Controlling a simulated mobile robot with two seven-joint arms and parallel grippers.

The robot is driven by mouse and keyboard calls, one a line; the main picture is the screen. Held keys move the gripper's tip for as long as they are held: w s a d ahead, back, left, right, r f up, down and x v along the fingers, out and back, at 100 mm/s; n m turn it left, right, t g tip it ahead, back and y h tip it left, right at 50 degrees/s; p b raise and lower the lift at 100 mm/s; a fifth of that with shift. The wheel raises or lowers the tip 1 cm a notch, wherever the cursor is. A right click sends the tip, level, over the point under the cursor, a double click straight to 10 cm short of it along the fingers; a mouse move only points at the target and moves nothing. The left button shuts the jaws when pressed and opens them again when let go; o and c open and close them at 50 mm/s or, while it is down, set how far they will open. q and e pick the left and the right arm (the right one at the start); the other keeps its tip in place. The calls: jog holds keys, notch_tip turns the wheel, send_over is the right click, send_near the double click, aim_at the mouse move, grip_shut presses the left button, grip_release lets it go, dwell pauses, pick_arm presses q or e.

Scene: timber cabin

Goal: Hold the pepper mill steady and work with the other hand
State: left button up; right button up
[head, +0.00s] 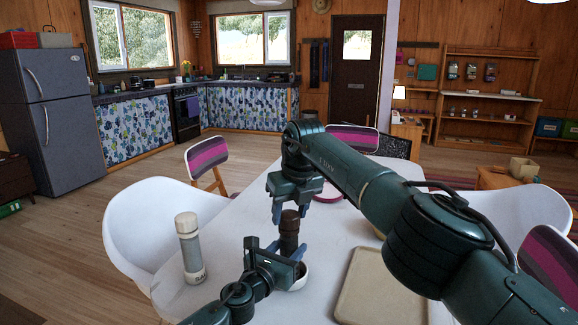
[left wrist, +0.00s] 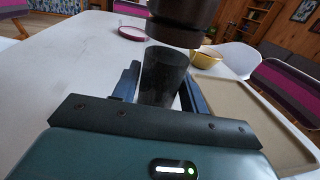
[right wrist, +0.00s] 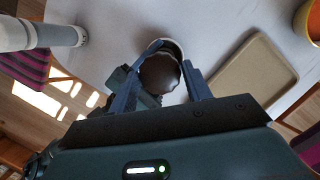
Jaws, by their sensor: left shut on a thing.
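The dark pepper mill (head: 289,240) stands upright over the white table, with a brown ridged head on top. My left gripper (head: 276,252) is shut on its body from the near side. The dark body (left wrist: 163,78) sits between the fingers in the left wrist view, with the brown head (left wrist: 182,22) above. My right gripper (head: 289,208) points down from above at the head. In the right wrist view its fingers stand apart on either side of the brown head (right wrist: 160,73), and appear open. A white bowl (head: 300,279) shows beside the mill's base, partly hidden.
A pale salt mill (head: 190,250) stands at the left on the white table (head: 225,260). A beige tray (head: 375,290) lies at the right. A pink-rimmed plate (left wrist: 132,33) and a yellow bowl (left wrist: 208,58) are farther back. White and striped chairs surround the table.

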jog(key=c, duration=0.4)
jog(key=shift+a+m+h, duration=0.1)
jog(key=shift+m+h, duration=0.3)
jog(key=shift+m, duration=1.1)
jog(key=o, duration=0.6)
jog(key=shift+o, duration=0.2)
jog(key=a+v, duration=0.1)
jog(key=v, duration=0.7)
jog(key=shift+d+x, duration=0.15)
jog(key=shift+x, duration=1.15)
jog(key=shift+d+x, duration=0.2)
jog(key=shift+x, duration=1.15)
jog(key=shift+d+x, duration=0.15)
jog(key=shift+x, duration=1.15)
